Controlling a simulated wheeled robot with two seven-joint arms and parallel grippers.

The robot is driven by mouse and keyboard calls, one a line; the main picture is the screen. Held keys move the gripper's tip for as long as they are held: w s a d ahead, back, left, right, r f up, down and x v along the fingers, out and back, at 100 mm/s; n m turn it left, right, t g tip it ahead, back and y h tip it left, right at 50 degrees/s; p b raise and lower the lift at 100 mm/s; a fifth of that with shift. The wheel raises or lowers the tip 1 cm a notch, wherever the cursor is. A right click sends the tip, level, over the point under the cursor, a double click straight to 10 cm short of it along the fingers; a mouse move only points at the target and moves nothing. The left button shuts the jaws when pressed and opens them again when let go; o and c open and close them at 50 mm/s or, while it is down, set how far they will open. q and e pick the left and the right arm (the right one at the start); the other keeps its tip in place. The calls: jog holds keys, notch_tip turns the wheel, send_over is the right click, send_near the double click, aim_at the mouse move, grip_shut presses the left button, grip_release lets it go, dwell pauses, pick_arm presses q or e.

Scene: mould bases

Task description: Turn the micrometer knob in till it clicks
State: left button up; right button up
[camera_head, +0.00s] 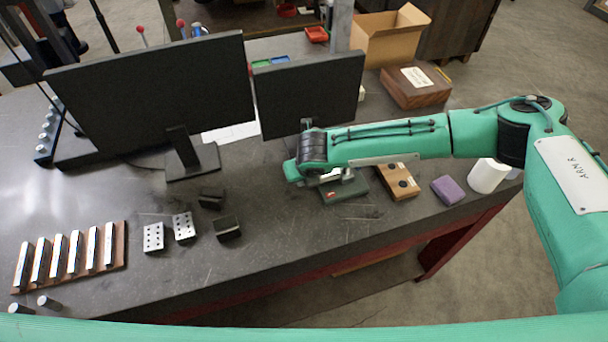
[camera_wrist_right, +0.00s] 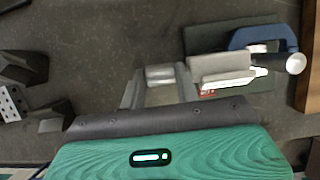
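The micrometer (camera_wrist_right: 262,42) is at the upper right of the right wrist view. It has a blue C-shaped frame, a dark sleeve and a pale round knob (camera_wrist_right: 295,63) at its right end. It sits over a dark green base (camera_wrist_right: 272,87), which the head view also shows (camera_head: 345,190). My right gripper (camera_wrist_right: 160,78) is left of the micrometer and apart from the knob. Its two fingers look spread, with a short pale grey piece showing between their tips. A grey block with a white face (camera_wrist_right: 218,68) lies between gripper and micrometer. My left gripper is out of view.
A wooden block with dark round parts (camera_head: 398,181), a purple block (camera_head: 448,190) and a white cylinder (camera_head: 487,176) stand right of the base. Two monitors (camera_head: 150,90) stand behind. Dark blocks (camera_head: 227,227) and drilled plates (camera_head: 184,226) lie left.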

jog(key=t+b, duration=0.1)
jog(key=t, duration=0.1)
jog(key=s+f+t+y+b, duration=0.1)
jog(key=b, duration=0.1)
jog(key=shift+d+t, duration=0.15)
jog(key=shift+t, duration=0.25)
jog(key=shift+s+t+y+b, duration=0.1)
jog(key=shift+t+y+b, duration=0.3)
jog(key=shift+t+b, duration=0.65)
jog(key=shift+s+d+t+b, duration=0.1)
jog(key=shift+t+b, duration=0.35)
jog(key=shift+b, duration=0.35)
jog(key=shift+r, duration=0.1)
jog(key=o, duration=0.7)
